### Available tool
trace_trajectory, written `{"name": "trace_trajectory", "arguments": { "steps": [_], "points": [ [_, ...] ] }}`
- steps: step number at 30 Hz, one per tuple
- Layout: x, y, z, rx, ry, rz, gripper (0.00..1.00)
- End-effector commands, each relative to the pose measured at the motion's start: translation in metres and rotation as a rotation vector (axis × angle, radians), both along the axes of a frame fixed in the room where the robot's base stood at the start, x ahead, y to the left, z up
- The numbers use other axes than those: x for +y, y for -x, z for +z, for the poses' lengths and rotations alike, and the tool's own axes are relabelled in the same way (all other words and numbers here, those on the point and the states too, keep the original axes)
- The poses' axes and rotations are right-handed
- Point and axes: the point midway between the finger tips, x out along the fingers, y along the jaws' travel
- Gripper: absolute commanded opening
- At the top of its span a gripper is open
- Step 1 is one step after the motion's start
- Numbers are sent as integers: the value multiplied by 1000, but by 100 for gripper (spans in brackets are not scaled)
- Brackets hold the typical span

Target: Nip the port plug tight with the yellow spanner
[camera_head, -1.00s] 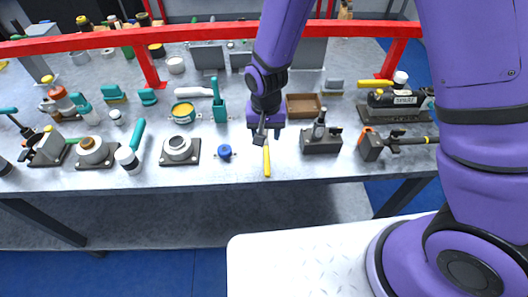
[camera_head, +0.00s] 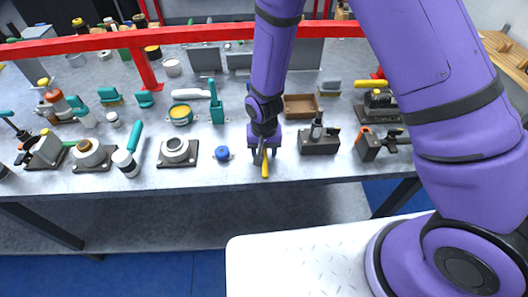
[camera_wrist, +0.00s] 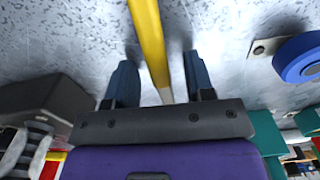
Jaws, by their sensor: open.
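The yellow spanner (camera_head: 265,168) lies on the bench near its front edge; mainly its yellow handle shows. In the wrist view the yellow handle (camera_wrist: 148,38) runs between the fingers of my gripper (camera_wrist: 160,72), with a gap on each side. My gripper (camera_head: 263,157) is open, pointing down low over the bench around the spanner. The spanner's head is hidden by the gripper. I cannot tell for sure which part is the port plug.
A blue round cap (camera_head: 222,153) stands just left of my gripper. A dark fixture block (camera_head: 320,143) stands close on the right. A ring on a dark plate (camera_head: 176,150) is further left. A red rail (camera_head: 190,36) crosses above the bench.

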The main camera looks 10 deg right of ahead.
Motion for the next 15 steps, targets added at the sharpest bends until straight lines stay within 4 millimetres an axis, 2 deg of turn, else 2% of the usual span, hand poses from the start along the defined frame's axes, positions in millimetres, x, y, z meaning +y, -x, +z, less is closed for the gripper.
{"name": "trace_trajectory", "arguments": {
  "steps": [5,12,15],
  "points": [
    [0,0,0,0,0,0,49],
    [0,0,0,0,0,0,0],
    [0,0,0,0,0,0,0]
  ]
}}
